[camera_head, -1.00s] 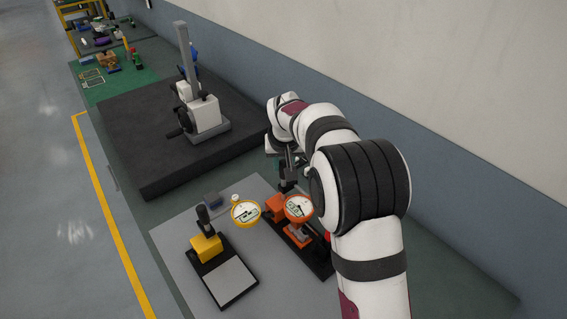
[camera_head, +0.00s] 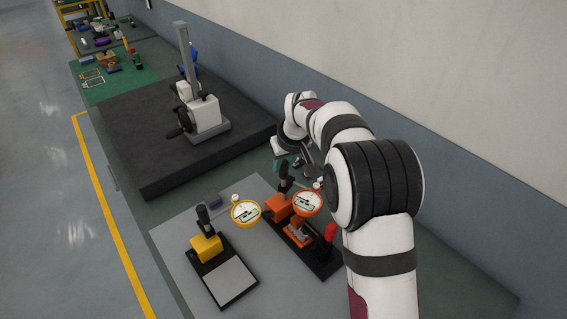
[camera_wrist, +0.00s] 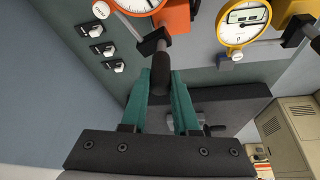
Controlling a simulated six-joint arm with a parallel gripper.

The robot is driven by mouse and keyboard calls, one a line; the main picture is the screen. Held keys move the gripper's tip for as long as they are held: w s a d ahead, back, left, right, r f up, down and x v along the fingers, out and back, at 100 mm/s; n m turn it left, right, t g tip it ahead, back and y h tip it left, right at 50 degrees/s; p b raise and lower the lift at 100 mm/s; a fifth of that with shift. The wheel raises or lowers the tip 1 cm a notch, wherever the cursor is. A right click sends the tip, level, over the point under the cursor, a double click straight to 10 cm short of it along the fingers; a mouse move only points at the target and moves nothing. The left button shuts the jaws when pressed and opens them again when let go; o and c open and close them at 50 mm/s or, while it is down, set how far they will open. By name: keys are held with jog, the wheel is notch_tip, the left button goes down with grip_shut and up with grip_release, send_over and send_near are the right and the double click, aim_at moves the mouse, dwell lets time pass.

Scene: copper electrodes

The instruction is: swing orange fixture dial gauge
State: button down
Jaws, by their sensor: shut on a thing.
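The orange dial gauge (camera_head: 307,203) has a white face and sits on the orange fixture (camera_head: 279,205) with its dark base. In the wrist view its lower rim (camera_wrist: 152,10) shows at the top edge. A black handle (camera_wrist: 154,43) reaches from the orange fixture down between my teal fingers. My gripper (camera_wrist: 162,78) is shut on this black handle. In the head view my gripper (camera_head: 283,163) is by the upright black handle, partly hidden by my arm.
A yellow dial gauge (camera_head: 245,212) and yellow fixture (camera_head: 206,247) stand close on the left. A red handle (camera_head: 330,232) rises from the orange fixture's base. A height stand (camera_head: 205,115) sits on the black slab (camera_head: 150,165) beyond. The wall is close on the right.

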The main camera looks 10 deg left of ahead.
jog(key=n+g+y, duration=0.1)
jog(key=n, duration=0.2)
jog(key=n+g+y, duration=0.1)
jog(key=n, duration=0.3)
jog(key=n+g, duration=0.1)
jog(key=n, duration=0.2)
jog(key=n+g, duration=0.1)
jog(key=n, duration=0.3)
jog(key=shift+a+g, duration=0.1)
jog(key=shift+g, duration=0.2)
dwell(0.4)
jog(key=c, duration=0.7)
grip_release()
